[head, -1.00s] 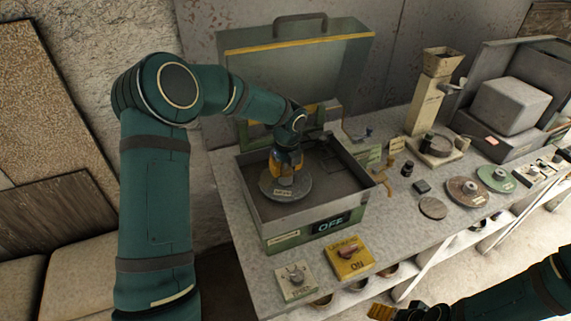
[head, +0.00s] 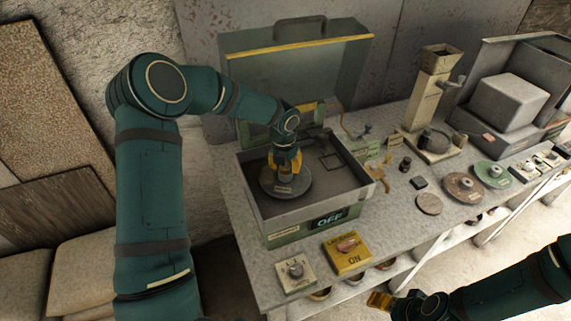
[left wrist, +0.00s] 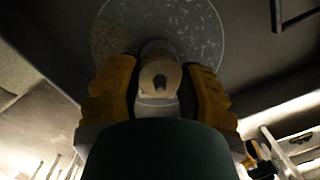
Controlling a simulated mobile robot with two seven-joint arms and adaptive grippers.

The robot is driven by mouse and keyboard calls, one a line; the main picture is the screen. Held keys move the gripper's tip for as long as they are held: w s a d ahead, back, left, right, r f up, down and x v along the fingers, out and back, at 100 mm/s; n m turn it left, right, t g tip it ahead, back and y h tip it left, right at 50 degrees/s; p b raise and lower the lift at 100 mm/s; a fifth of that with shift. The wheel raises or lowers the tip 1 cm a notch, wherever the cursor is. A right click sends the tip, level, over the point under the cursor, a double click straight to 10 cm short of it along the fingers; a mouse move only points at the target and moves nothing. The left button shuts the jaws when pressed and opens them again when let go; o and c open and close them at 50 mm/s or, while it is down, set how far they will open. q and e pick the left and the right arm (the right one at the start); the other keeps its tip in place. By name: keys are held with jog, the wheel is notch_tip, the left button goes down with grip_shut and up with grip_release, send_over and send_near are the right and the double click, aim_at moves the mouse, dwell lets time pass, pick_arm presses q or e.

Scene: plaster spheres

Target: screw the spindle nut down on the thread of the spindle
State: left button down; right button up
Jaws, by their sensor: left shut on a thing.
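My left gripper (head: 286,168) points down into the open grey box (head: 251,192), over a round grey disc (head: 302,184). In the left wrist view its two yellow fingers are closed on both sides of a pale round nut (left wrist: 150,70), the spindle nut. How far down the thread the nut sits cannot be told. My right gripper (head: 379,301) is at the bottom, away from the box; its fingers are too small to judge.
The box's lid (head: 295,75) stands open at the back. In front are a knob plate (head: 295,272) and a yellow switch plate (head: 347,251) marked ON; the box display (head: 330,218) reads OFF. Brown (head: 463,187) and green (head: 494,174) discs lie to the right.

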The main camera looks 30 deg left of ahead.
pick_arm(q)
jog(key=m, duration=0.6)
jog(key=shift+h, duration=0.4)
jog(key=shift+c, duration=2.4)
grip_release()
jog(key=shift+c, duration=1.3)
